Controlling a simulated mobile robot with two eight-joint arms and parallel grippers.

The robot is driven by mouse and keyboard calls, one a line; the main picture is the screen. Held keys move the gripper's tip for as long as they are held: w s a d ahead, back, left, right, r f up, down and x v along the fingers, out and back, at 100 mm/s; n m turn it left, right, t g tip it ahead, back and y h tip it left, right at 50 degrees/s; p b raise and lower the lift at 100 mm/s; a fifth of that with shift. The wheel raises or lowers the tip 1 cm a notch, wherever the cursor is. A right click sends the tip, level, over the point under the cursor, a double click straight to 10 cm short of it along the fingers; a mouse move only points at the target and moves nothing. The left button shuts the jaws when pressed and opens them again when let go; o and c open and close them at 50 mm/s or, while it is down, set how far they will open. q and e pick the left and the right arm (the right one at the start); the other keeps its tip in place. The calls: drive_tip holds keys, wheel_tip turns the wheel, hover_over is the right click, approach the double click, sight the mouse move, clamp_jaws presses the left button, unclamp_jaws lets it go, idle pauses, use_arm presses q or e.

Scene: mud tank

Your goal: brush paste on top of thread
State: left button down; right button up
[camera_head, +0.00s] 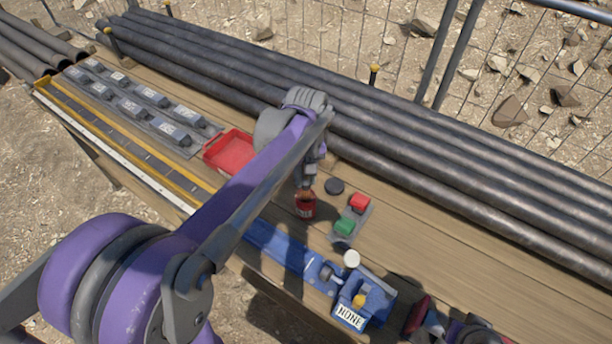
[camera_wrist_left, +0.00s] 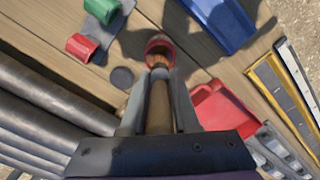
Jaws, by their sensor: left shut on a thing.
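My left gripper (camera_head: 308,182) is shut on a brush, whose brown handle (camera_wrist_left: 158,108) points away from the wrist in the left wrist view. The brush end is at the mouth of a small red can (camera_head: 305,210), which also shows in the left wrist view (camera_wrist_left: 160,45). The bristles are inside or just over the can; I cannot tell how deep.
A black disc (camera_head: 334,186), a red cap (camera_head: 360,202) and a green cap (camera_head: 344,227) are near the can. A red tray (camera_head: 229,152) is left of it. A blue trough (camera_head: 270,245) lies in front. Long dark pipes (camera_head: 420,165) line the back.

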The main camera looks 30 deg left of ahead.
use_arm(q)
drive_tip(key=shift+r+p, duration=1.75)
drive_tip(key=shift+r, duration=1.75)
drive_tip(key=shift+w, duration=0.1)
use_arm(e)
drive_tip(key=shift+t, duration=0.3)
drive_tip(key=r, duration=0.1)
drive_tip(key=w+r, duration=0.1)
drive_tip(key=r, duration=0.1)
drive_tip(key=w+r, duration=0.1)
drive_tip(key=r, duration=0.1)
drive_tip(key=shift+w, duration=0.2)
drive_tip(key=shift+s, duration=0.1)
